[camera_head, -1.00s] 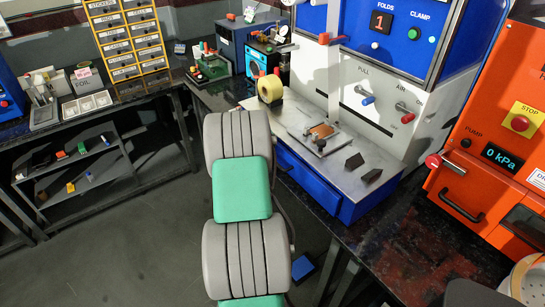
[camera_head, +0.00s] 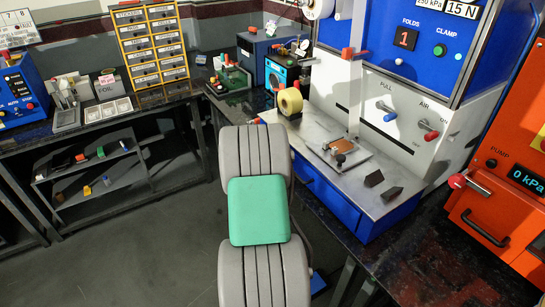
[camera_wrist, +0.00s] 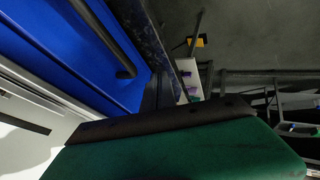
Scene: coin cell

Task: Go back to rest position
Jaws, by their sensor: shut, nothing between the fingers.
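My arm, with grey ribbed sections and a green pad (camera_head: 258,211), stands upright in the lower middle of the head view. My gripper's fingers do not show in the head view. The wrist view also shows a blue panel (camera_wrist: 75,45) at the upper left and grey floor (camera_wrist: 255,40) at the upper right.
Right of my arm is a blue-and-white machine (camera_head: 375,118) with a metal deck, a yellow roll (camera_head: 290,100) and two dark wedges (camera_head: 374,179). An orange pump unit (camera_head: 490,200) is at far right. A yellow drawer cabinet (camera_head: 152,45) stands behind. Grey floor (camera_head: 150,260) is clear at left.

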